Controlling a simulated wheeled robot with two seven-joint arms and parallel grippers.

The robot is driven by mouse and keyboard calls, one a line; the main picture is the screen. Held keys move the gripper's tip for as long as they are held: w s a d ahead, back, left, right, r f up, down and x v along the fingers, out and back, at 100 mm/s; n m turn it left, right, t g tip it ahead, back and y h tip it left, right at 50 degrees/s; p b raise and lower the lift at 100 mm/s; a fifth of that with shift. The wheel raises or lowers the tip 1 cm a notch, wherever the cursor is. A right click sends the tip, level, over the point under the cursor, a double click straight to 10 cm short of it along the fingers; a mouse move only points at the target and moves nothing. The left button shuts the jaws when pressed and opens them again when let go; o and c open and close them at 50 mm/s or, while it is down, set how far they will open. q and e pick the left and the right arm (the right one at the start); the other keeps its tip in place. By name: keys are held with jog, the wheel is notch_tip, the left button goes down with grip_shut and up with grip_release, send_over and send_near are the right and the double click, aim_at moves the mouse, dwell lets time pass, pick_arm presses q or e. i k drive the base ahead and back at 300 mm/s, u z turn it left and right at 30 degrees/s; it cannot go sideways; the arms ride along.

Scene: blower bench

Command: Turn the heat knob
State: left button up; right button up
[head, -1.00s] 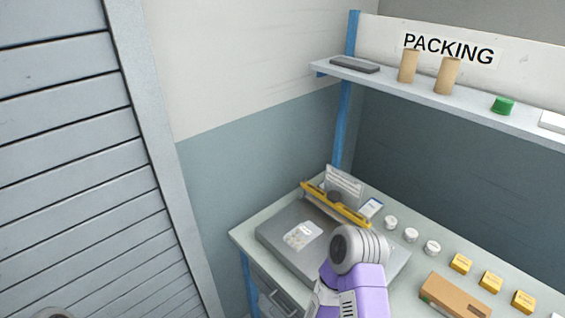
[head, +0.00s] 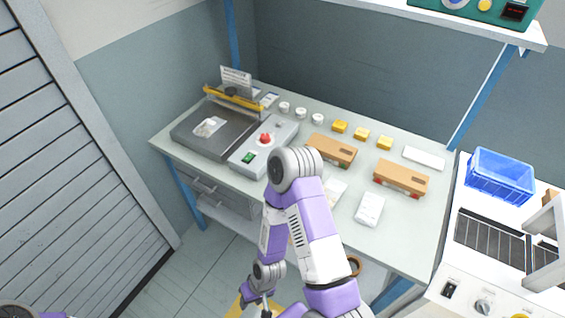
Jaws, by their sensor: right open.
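No knob carries a label I can read, so I cannot tell which is the heat knob. A red knob (head: 265,138) sits on the light grey control box beside the flat grey machine on the bench. A grey knob (head: 482,307) is on the white front panel at the lower right, between a black switch (head: 449,289) and a yellow button (head: 520,316). My right gripper (head: 264,309) is low at the bottom edge, below the bench front, open and away from both knobs. My left gripper is not in view.
The bench holds cardboard boxes (head: 401,179), white packets (head: 370,209), several yellow blocks and white round pieces. A blue crate (head: 501,175) stands at right. A teal device (head: 485,8) sits on the upper shelf. My right arm hides part of the bench front.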

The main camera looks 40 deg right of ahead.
aim_at(265, 138)
jog(key=u, duration=1.1)
jog(key=i, duration=0.7)
jog(key=z, duration=2.75)
jog(key=i, duration=0.5)
jog(key=u, duration=0.05)
